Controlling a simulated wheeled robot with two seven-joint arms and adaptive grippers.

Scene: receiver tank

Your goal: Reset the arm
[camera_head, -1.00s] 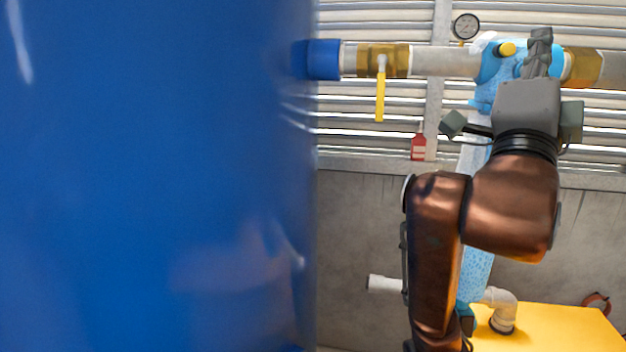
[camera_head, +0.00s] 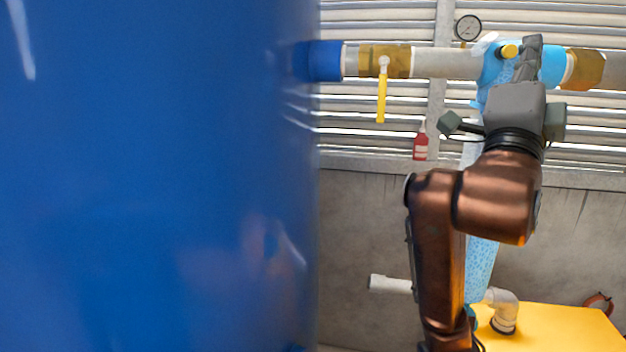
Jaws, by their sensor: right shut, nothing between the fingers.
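My right arm rises from the bottom, right of centre, with its bronze links bent at the elbow. Its grey right gripper (camera_head: 530,58) points up, with the fingers together and nothing between them. The gripper shows in front of the light-blue pipe fitting (camera_head: 551,66), close to its yellow knob (camera_head: 509,51). I cannot tell whether the fingers touch the fitting. My left gripper is not in view.
A large blue tank (camera_head: 150,180) fills the left half. A horizontal pipe (camera_head: 445,64) carries a brass valve with a yellow lever (camera_head: 381,97) hanging down. A gauge (camera_head: 467,28), red tag (camera_head: 420,146) and yellow block (camera_head: 560,325) stand around the arm.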

